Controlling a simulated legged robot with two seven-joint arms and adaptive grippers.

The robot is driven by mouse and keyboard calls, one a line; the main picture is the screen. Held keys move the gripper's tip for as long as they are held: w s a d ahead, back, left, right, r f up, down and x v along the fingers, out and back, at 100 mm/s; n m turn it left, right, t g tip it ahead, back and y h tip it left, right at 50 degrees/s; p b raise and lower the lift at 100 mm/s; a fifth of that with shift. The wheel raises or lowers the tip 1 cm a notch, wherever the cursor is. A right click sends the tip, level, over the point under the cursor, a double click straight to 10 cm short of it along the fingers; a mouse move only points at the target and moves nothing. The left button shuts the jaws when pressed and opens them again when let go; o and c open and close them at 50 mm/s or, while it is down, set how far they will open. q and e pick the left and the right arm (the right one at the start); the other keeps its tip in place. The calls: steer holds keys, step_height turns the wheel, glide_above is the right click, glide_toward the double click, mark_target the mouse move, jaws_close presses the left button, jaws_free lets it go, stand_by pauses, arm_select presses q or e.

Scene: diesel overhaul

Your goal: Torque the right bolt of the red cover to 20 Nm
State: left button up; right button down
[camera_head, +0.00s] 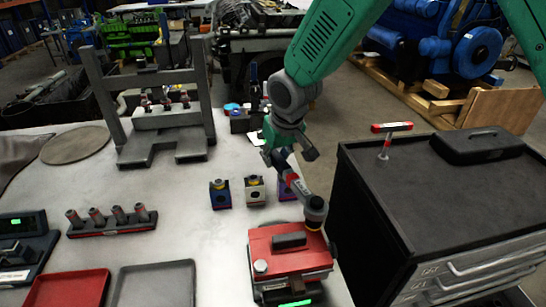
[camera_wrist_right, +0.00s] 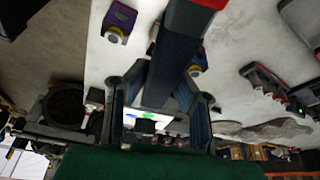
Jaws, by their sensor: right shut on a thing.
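The red cover (camera_head: 285,262) is on the front right of the light table, with a black handle (camera_head: 289,241) on top. A silver bolt head (camera_head: 260,266) shows at its left. My right gripper (camera_head: 283,152) is shut on a dark wrench with a red band (camera_head: 297,186), above and behind the cover. The wrench slants down, and its round head (camera_head: 315,207) is over the cover's back right corner, hiding the right bolt. I cannot tell whether it is seated. In the wrist view, the gripper (camera_wrist_right: 160,88) clasps the wrench's dark handle (camera_wrist_right: 165,72). My left gripper is not in view.
A black tool cabinet (camera_head: 440,190) stands close at the right, with a red-topped T-shaped tool (camera_head: 391,128) on it. Several small coloured blocks (camera_head: 220,195) stand behind the cover. A grey press frame (camera_head: 165,130) and a rack of cylinders (camera_head: 112,220) are at the left.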

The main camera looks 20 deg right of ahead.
steer(key=shift+d, duration=0.3)
steer(key=shift+d+m, duration=0.4)
steer(key=shift+d, duration=0.05)
stand_by(0.4)
steer(key=shift+d+m, duration=0.3)
steer(key=shift+d, duration=0.15)
steer(key=shift+s+d+h, duration=0.1)
steer(key=shift+h, duration=0.2)
steer(key=shift+d+m, duration=0.3)
steer(key=shift+d, duration=0.1)
steer(key=shift+s+d+m, duration=0.1)
steer(key=shift+d+m, duration=0.2)
steer(key=shift+d, duration=0.05)
